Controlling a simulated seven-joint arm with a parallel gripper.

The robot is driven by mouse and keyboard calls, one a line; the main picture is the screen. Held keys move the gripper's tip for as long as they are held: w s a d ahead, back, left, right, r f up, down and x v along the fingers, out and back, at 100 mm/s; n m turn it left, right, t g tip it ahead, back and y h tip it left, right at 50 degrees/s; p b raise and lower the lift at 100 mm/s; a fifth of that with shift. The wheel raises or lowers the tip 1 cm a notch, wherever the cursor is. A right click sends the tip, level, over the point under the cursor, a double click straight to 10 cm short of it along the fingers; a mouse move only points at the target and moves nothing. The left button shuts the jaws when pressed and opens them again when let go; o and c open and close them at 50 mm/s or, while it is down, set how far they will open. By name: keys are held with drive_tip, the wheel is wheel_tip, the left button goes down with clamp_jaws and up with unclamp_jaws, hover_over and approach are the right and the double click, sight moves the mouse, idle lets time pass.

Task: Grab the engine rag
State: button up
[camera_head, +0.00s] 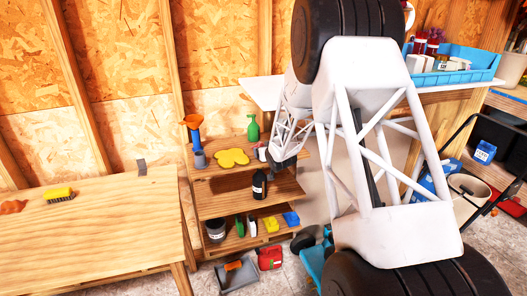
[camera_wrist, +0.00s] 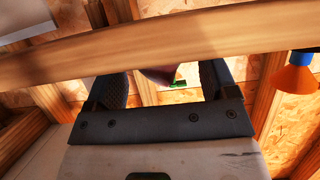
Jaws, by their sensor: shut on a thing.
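My gripper (camera_head: 270,155) is at the right end of the wooden shelf's top board (camera_head: 210,170). In the wrist view, a dull pinkish thing (camera_wrist: 157,75) shows between the dark fingers of my gripper (camera_wrist: 168,77), which are shut on it. Most of it is hidden behind a wooden beam, and I cannot tell whether it is a rag. A flat yellow piece with a wavy outline (camera_head: 231,158), like a cloth, lies on the top board left of my gripper. An orange-brown crumpled piece (camera_head: 12,207) lies on the bench at far left.
A green bottle (camera_head: 253,128) and an orange funnel (camera_head: 193,122) stand on the top board; the funnel also shows in the wrist view (camera_wrist: 295,75). A dark bottle (camera_head: 259,186) stands on the board below. The left bench (camera_head: 110,225) is mostly clear.

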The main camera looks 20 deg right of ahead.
drive_tip(key=shift+r, duration=0.1)
drive_tip(key=shift+r, duration=0.75)
wheel_tip(320, 180, up, 2)
drive_tip(key=shift+r, duration=0.1)
drive_tip(key=s+a+r, duration=0.1)
drive_tip(key=s+a, duration=0.1)
drive_tip(key=s, duration=1.3)
drive_tip(key=shift+s+a, duration=0.3)
drive_tip(key=shift+s, duration=0.1)
